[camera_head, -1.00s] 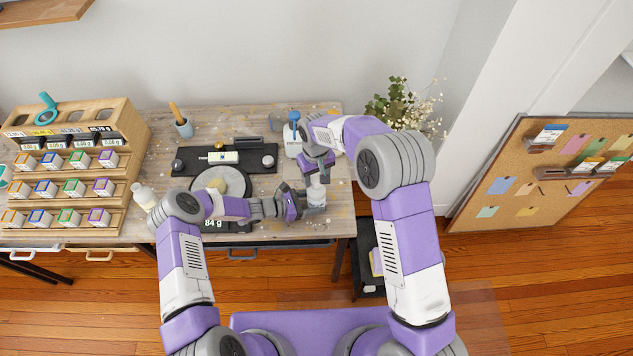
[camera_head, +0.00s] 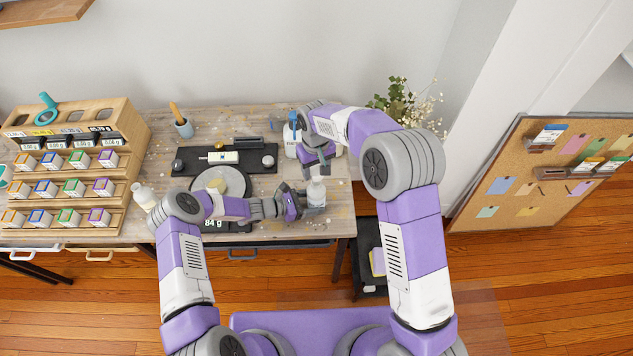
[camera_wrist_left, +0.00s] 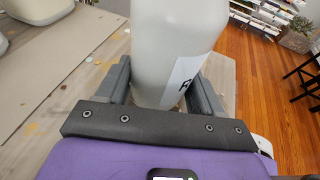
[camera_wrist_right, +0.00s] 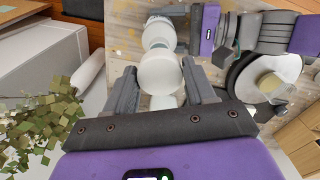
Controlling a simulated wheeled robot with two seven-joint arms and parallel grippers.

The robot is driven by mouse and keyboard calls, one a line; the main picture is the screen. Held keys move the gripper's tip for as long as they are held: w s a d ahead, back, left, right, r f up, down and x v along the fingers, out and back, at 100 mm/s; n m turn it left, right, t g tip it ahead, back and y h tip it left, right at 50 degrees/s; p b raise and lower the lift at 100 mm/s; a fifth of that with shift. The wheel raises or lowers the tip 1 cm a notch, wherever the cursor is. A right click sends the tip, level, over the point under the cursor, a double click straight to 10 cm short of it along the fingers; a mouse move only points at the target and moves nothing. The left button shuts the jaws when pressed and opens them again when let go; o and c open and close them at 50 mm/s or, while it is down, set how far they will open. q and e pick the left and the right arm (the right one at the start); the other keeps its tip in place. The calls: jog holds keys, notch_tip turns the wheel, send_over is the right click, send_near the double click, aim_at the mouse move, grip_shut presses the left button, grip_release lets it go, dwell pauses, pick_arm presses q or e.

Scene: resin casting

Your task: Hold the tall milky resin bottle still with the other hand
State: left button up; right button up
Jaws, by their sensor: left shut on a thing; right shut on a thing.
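The tall milky resin bottle (camera_head: 316,194) stands at the front right of the workbench. My left gripper (camera_head: 299,201) is shut around its body from the left. In the left wrist view the bottle (camera_wrist_left: 178,40) is between the two fingers, and part of a label with a black letter shows. The bottle's opening is not clear to see.
A scale (camera_head: 237,183) reading 84 g is left of the bottle. A white bottle with a blue top (camera_head: 291,143) stands behind my right gripper. A rack of small boxes (camera_head: 128,130) fills the left side. A plant (camera_head: 397,105) is at the right.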

jog(key=w+d+r, duration=0.2)
jog(key=d+r, duration=0.2)
jog(key=d, duration=0.3)
jog(key=shift+w+d, duration=0.2)
jog(key=shift+d, duration=0.15)
dwell(0.5)
pick_arm(q)
jog(key=o, duration=1.7)
jog(key=v, duration=1.2)
jog(key=shift+s, duration=0.1)
